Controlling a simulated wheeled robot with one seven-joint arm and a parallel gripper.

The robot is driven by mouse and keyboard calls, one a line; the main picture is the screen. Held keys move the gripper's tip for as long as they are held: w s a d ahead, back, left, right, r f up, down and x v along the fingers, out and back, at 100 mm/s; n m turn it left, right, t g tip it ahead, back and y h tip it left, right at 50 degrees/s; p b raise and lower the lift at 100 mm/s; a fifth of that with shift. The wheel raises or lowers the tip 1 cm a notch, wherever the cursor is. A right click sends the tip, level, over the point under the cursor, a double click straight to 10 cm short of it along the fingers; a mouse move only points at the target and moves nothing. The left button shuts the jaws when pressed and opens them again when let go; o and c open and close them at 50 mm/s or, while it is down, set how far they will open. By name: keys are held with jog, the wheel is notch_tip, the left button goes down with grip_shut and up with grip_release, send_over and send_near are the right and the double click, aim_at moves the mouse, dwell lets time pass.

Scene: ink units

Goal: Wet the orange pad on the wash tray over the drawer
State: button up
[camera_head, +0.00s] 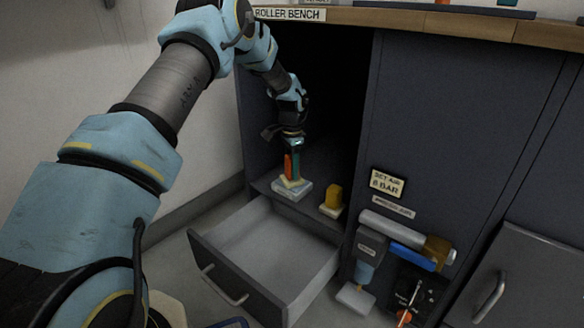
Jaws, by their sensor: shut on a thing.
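My gripper (291,146) points down inside the open compartment above the drawer and is shut on an upright orange piece, which looks like the orange pad (288,164). A dark strip shows at its right side. Its lower end meets a cream-yellow layer on a small pale tray (291,194), which looks like the wash tray, on the shelf ledge. Whether it presses on that layer or hovers just above it is too small to tell. The drawer (228,274) below is pulled open and looks empty.
A yellow block (334,195) on a cream base stands right of the tray. A cabinet panel with a "SET AIR 8 BAR" sign (387,183), a blue-and-grey cylinder (408,240) and a grey tool (369,252) is at the right. The bench top (440,22) overhangs above.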

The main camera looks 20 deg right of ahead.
jog(key=shift+r+p, duration=2.75)
jog(key=shift+r, duration=0.75)
jog(key=a+r+n+p, duration=0.3)
jog(key=a+n, duration=0.3)
jog(key=a, duration=0.8)
jog(key=a+r+n+p, duration=0.4)
jog(key=a+n+p, duration=0.2)
jog(key=a, duration=0.8)
jog(key=a+r+n+p, duration=0.4)
jog(key=a+n+p, duration=0.1)
jog(key=a, duration=0.9)
jog(key=shift+a+r+n, duration=0.15)
jog(key=shift+a+n, duration=0.05)
jog(key=shift+n, duration=0.3)
jog(key=shift+w, duration=0.1)
jog(key=shift+r, duration=0.1)
